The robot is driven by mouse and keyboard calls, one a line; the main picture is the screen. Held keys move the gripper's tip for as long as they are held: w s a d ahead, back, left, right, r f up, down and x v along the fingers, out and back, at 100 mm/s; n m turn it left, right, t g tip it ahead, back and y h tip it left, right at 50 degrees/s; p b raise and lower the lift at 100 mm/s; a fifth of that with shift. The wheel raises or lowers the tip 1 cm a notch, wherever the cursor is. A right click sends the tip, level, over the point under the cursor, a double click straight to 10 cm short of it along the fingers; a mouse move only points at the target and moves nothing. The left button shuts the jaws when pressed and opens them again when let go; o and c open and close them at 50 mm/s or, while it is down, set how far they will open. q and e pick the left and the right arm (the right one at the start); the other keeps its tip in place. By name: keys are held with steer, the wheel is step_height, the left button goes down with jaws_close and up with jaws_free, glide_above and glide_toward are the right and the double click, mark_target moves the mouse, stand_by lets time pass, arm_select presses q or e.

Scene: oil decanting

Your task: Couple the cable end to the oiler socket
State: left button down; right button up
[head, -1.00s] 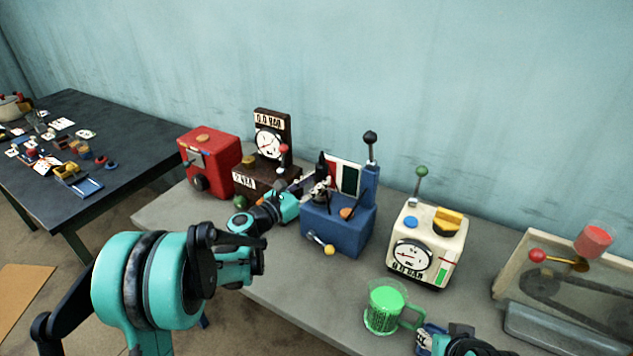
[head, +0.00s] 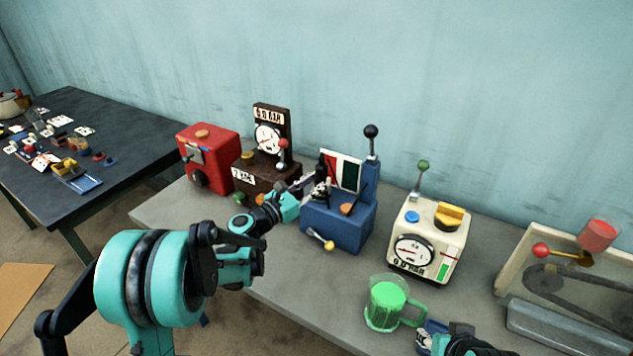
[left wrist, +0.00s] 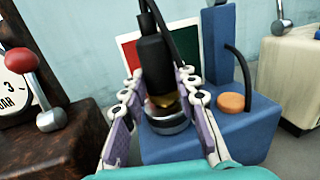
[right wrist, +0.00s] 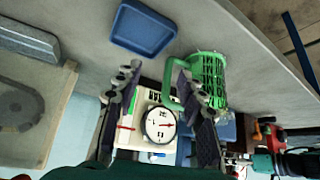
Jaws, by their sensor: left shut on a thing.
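The blue oiler (head: 337,226) stands on the grey bench in the head view; its blue body also fills much of the left wrist view (left wrist: 240,135). My left gripper (head: 312,189) is shut on the black cable end (left wrist: 154,65), with a finger on each side. The cable end has a brass-coloured tip pointing down. It is over the round grey socket (left wrist: 168,126) on the oiler's top. The tip hides part of the socket, so I cannot tell whether it is seated. My right gripper (right wrist: 161,83) is open near the green jug (right wrist: 208,80).
A dark gauge machine (head: 267,172) and a red machine (head: 208,158) stand left of the oiler. A blue tray (right wrist: 142,27) lies near the right gripper. The wall is behind.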

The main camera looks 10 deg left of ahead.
arm_select(q)
steer(key=shift+f, duration=0.55)
steer(key=c, duration=1.1)
jaws_free()
steer(key=v, duration=1.2)
